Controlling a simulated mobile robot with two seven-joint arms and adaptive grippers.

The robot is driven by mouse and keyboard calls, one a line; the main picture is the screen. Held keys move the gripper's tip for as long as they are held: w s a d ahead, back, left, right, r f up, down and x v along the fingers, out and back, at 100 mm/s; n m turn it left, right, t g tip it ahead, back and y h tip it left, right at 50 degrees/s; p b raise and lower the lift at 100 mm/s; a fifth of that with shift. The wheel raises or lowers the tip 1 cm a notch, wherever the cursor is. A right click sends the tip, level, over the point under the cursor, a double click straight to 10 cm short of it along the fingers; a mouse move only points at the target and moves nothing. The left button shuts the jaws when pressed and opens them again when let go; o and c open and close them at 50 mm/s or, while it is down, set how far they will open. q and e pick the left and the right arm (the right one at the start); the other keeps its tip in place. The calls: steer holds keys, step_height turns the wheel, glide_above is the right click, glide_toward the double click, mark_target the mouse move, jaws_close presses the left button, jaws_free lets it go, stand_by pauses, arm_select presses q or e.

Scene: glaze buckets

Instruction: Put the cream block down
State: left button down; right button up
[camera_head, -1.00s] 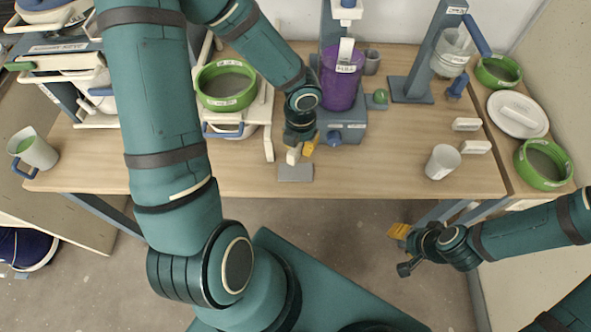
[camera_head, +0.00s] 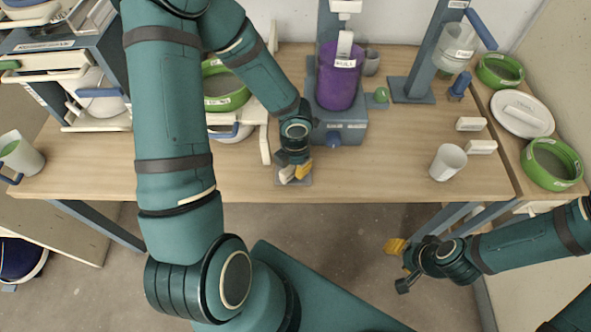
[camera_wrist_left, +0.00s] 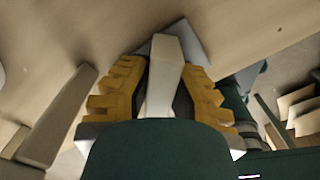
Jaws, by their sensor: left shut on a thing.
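The cream block (camera_head: 287,174) is between the yellow fingers of my left gripper (camera_head: 295,173), low over the front edge of the table. In the left wrist view the block (camera_wrist_left: 165,78) stands lengthwise between the two fingers, which are shut on it. A small grey plate (camera_head: 307,181) lies under the gripper, mostly hidden by it. It also shows behind the block in the left wrist view (camera_wrist_left: 194,48). I cannot tell whether the block touches the plate. My right gripper (camera_head: 395,246) hangs in front of the table; its opening is unclear.
A purple bucket (camera_head: 338,83) stands on a grey-blue stand (camera_head: 341,130) behind the left gripper. A white cup (camera_head: 448,162) and two white blocks (camera_head: 471,124) are to the right. Green-rimmed bowls (camera_head: 552,164) stand at far right. The table (camera_head: 390,170) is clear between plate and cup.

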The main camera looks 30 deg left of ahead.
arm_select(q)
steer(key=shift+f, duration=0.35)
steer(key=c, duration=1)
jaws_free()
